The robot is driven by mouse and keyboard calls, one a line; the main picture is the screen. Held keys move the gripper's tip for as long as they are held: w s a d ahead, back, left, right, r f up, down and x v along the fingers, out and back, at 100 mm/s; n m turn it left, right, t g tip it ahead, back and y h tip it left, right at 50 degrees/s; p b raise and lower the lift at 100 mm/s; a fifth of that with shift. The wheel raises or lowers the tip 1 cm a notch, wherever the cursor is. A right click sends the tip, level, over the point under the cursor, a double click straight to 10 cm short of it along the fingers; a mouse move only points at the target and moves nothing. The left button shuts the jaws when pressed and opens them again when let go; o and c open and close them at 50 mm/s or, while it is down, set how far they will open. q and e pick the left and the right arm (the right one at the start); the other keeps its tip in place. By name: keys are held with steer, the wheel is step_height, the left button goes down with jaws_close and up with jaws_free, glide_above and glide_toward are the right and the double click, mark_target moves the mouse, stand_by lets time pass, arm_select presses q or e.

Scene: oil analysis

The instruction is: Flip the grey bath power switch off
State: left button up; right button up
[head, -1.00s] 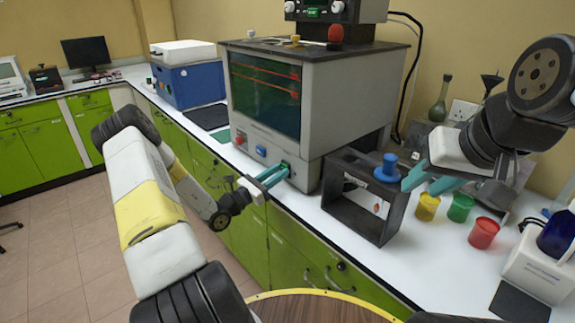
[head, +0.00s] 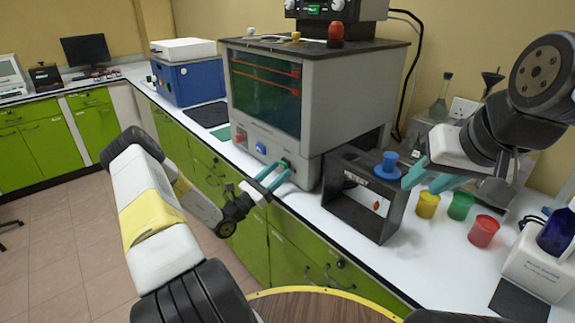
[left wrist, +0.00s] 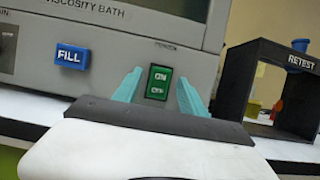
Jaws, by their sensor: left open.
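The grey viscosity bath (head: 345,95) stands on the white bench, with a dark glass window in its front. Its green power switch (left wrist: 158,82), with an upper "ON" half and a lower half whose label is hard to read, is on the lower front panel, right of the blue FILL button (left wrist: 70,54). My left gripper (head: 280,178) is open in front of the switch, one teal finger on each side of it in the left wrist view (left wrist: 156,86). I cannot tell if they touch it. My right gripper (head: 432,180) is open and empty beside a blue knob-like piece (head: 389,166).
A dark open-fronted frame marked RETEST (head: 337,208) stands right of the bath. Yellow (head: 427,205), green (head: 461,206) and red (head: 484,231) cups stand further right. A red knob (head: 239,137) is left of the FILL button.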

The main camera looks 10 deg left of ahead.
arm_select(q)
steer(key=v, duration=0.7)
steer(key=shift+s+a+f, duration=0.15)
steer(key=shift+s+a, duration=0.1)
steer(key=s+d+r+m+g+y, duration=0.1)
steer(key=s+d+r+m+g, duration=1.4)
steer(key=m+g, duration=0.35)
steer(key=s+a+r+m+t+y, duration=0.2)
steer(key=s+r+m+t+y, duration=0.1)
steer(key=s+r+m+y, duration=0.2)
steer(key=s+a+r+m+t+y, duration=0.3)
steer(key=s+r+m+t+y, duration=0.1)
steer(key=s+r, duration=0.3)
steer(key=shift+a+m+y, duration=0.3)
steer(key=shift+m+y, duration=0.45)
steer(key=shift+y, duration=0.15)
